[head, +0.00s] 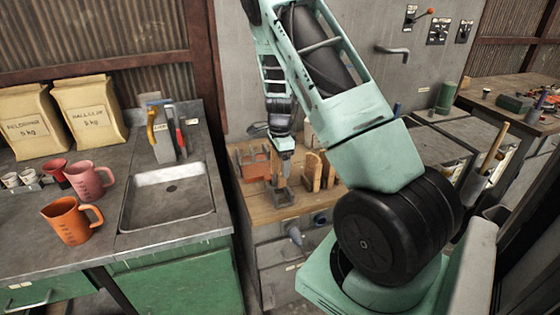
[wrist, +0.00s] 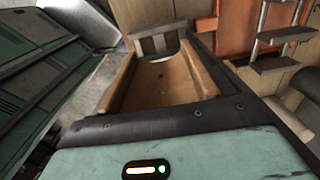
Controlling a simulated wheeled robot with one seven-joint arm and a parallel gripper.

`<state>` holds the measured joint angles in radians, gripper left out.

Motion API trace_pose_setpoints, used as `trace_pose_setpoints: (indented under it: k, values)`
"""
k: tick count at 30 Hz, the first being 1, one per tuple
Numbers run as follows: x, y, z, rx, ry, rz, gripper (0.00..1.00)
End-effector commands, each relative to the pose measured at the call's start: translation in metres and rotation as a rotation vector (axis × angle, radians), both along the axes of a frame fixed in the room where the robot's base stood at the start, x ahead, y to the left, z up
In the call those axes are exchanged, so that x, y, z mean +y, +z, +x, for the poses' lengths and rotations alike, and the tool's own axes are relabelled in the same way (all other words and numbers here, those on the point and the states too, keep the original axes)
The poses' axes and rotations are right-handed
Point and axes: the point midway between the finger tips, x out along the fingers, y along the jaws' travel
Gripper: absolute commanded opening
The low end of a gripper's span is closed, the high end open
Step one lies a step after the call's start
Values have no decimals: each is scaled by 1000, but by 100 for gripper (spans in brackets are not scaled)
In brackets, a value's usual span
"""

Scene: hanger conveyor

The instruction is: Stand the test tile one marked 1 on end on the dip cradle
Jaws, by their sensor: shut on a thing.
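My gripper (head: 283,178) points down over the wooden bench top. A small dark grey stand, which looks like the dip cradle (head: 284,198), sits directly below the gripper. In the wrist view its grey slotted part (wrist: 157,38) shows beyond the tile's far end. I cannot tell whether the tile touches it.
A reddish-orange tile (wrist: 233,28) and a grey rack (wrist: 278,38) stand close beside the gripper. Tan upright blocks (head: 314,171) stand to the right on the wooden bench (head: 252,207). A sink (head: 168,199), mugs (head: 70,221) and paper bags (head: 90,108) are at left.

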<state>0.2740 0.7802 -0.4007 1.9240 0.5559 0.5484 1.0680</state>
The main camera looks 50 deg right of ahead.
Motion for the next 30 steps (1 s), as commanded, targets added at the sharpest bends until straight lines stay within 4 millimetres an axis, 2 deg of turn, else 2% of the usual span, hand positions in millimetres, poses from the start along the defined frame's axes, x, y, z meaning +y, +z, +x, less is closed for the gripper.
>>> trace_pose_setpoints:
  k: [1,18,24,30]
  values:
    - [0,-10,0,0,0,0,51]
    - [0,-63,0,-2,1,0,51]
    - [0,-74,0,-1,1,-1,51]
    - [0,-75,0,-1,1,-1,51]
